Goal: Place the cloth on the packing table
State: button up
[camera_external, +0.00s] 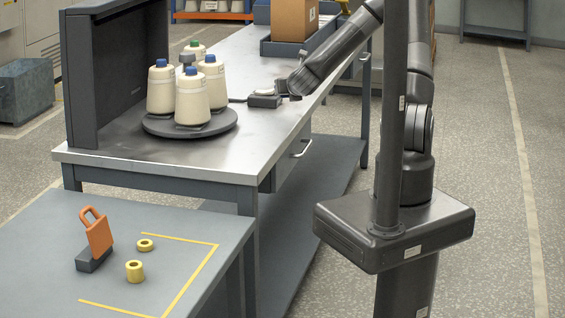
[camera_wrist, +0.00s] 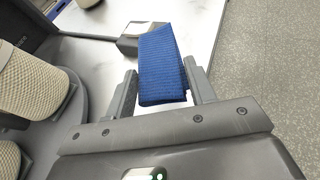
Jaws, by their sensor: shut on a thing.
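A folded blue cloth (camera_wrist: 163,68) is between the two fingers of my gripper (camera_wrist: 162,86) in the wrist view. My gripper is shut on it, above the steel-topped bench. In the external view my arm reaches to the bench's right edge. I cannot make out the cloth or the fingertips there. A grey table (camera_external: 190,205) with yellow corner lines stands at the front left, apart from my gripper; it may be the packing table.
The steel bench (camera_external: 270,125) carries a round dark tray (camera_external: 222,124) of several cream bobbins (camera_external: 193,95) beside a tall dark panel (camera_external: 118,75). A small device (camera_external: 264,98) sits near my arm. A cardboard box (camera_external: 292,18) stands farther back. The area inside the yellow lines is mostly bare.

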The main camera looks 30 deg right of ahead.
jog(key=w+a+n+y, duration=0.2)
jog(key=w+a+y, duration=0.1)
jog(key=w, duration=0.8)
jog(key=w+a+n+y, duration=0.3)
jog(key=w+a, duration=0.3)
jog(key=w, duration=0.5)
jog(key=w+a+n+y, duration=0.3)
jog(key=w+a, duration=0.2)
jog(key=w, duration=0.6)
jog(key=shift+a, duration=0.2)
jog(key=shift+f, duration=3.1)
jog(key=shift+f, duration=0.55)
jog(key=o, duration=1.1)
jog(key=shift+s, duration=0.1)
